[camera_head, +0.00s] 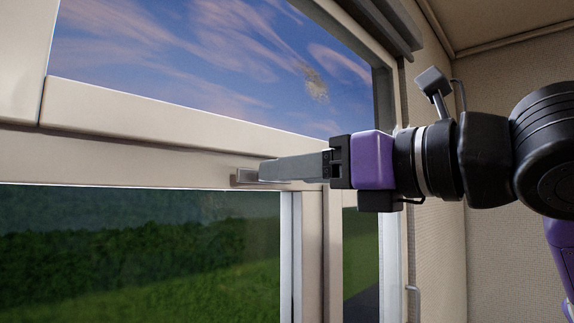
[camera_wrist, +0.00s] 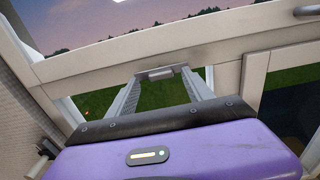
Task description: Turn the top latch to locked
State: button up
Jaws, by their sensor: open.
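The top latch (camera_head: 243,176) is a small grey metal piece on the cream rail between the upper and lower window panes. It also shows in the wrist view (camera_wrist: 157,73), at the top between my fingertips. My gripper (camera_head: 264,171) reaches in from the right, level with the rail, with its fingertips at the latch. In the wrist view my gripper (camera_wrist: 160,80) is open, with one finger on each side of the latch. The fingers hide part of the latch in the head view. I cannot tell whether they touch it.
The cream window frame (camera_head: 140,154) surrounds the panes and lies close to my fingers. A small bar handle (camera_wrist: 308,11) shows at upper right in the wrist view. A textured wall (camera_head: 510,250) stands on the right.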

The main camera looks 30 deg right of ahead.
jog(key=shift+x, duration=1.25)
grip_shut()
jog(key=shift+d+f+m+b, duration=0.1)
jog(key=shift+m+b, duration=0.65)
jog(key=shift+m, duration=3.7)
jog(key=shift+d+f+m+b, duration=0.15)
jog(key=shift+m+b, duration=0.55)
jog(key=shift+m, duration=3.75)
